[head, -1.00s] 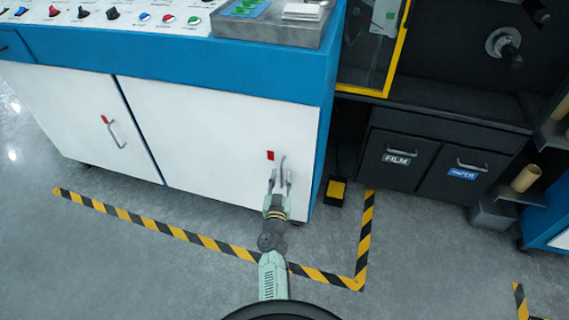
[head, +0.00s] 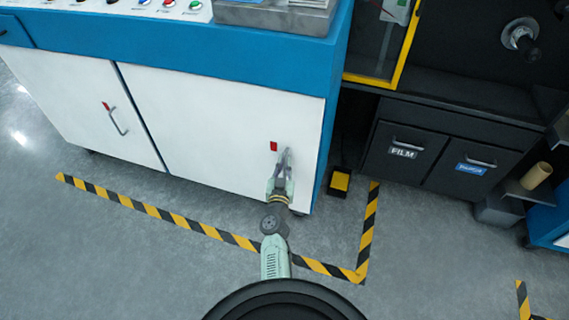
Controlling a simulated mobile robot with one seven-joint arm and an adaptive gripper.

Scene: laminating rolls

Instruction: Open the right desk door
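The right desk door (head: 215,130) is a white panel under the blue desk top, and it looks closed, flush with the desk front. A small red mark (head: 274,146) sits near its right edge, just above its grey handle. My gripper (head: 284,160) is at this handle, its fingers drawn together around it. The gripper covers most of the handle, so the exact contact is hard to see. The left desk door (head: 70,90) is also closed, with its own grey handle (head: 118,122) and a red mark.
Yellow-black floor tape (head: 180,220) runs in front of the desk. A black pedal with a yellow top (head: 340,181) stands right of the desk. Dark drawers, one labelled FILM (head: 403,152), are further right. The grey floor before the doors is clear.

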